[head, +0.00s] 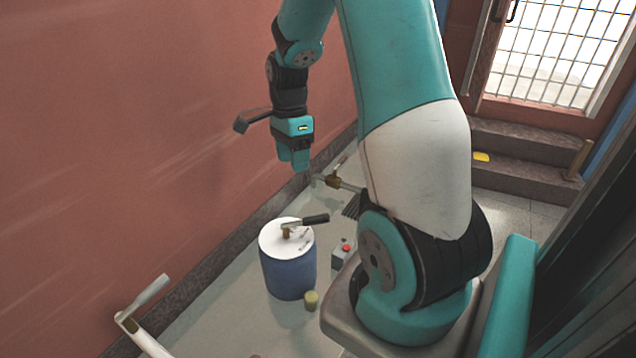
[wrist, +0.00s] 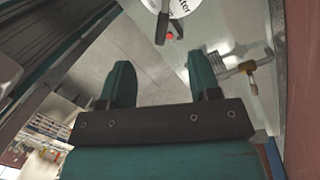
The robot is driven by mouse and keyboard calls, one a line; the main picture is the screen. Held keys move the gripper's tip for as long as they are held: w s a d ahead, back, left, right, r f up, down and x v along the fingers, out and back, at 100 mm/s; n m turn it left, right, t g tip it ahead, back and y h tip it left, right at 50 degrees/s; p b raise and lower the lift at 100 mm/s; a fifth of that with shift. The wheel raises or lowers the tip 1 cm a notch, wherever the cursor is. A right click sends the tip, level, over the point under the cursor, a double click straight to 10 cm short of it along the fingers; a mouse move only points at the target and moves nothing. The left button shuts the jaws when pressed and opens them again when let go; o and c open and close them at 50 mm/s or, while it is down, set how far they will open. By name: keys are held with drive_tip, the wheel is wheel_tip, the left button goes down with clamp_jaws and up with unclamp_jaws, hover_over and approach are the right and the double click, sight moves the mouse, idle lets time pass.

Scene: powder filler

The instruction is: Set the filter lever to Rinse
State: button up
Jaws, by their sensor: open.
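The filter is a blue cylinder (head: 288,272) with a white round top (head: 275,238), standing on the grey surface. Its lever (head: 314,219) lies across the top, with a dark handle pointing right from a brass pivot. Marks on the top are too small to read. In the wrist view the dark lever handle (wrist: 162,28) and part of the white top (wrist: 180,8) show at the upper edge, with the letters "ter" visible. My gripper (head: 297,168) is above and behind the filter, apart from the lever. Its two teal fingers (wrist: 160,68) are spread and empty.
A pipe with a brass valve (head: 334,181) lies behind the filter, near my gripper. A grey box with a red button (head: 343,250) and a small yellowish cylinder (head: 311,300) stand close by. Another white pipe with a lever (head: 140,330) is front left. A red wall (head: 120,120) bounds the left.

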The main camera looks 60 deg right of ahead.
sight(316, 215)
drive_tip(key=s+d+m+p, duration=0.1)
drive_tip(key=s+d+m, duration=0.1)
drive_tip(key=d+m, duration=0.25)
drive_tip(key=shift+n, duration=0.45)
drive_tip(key=f, duration=0.5)
drive_tip(key=s+a+f+p, duration=0.1)
drive_tip(key=f, duration=0.5)
drive_tip(key=s+a+f+p, duration=0.1)
drive_tip(key=f, duration=0.5)
drive_tip(key=shift+s, duration=0.1)
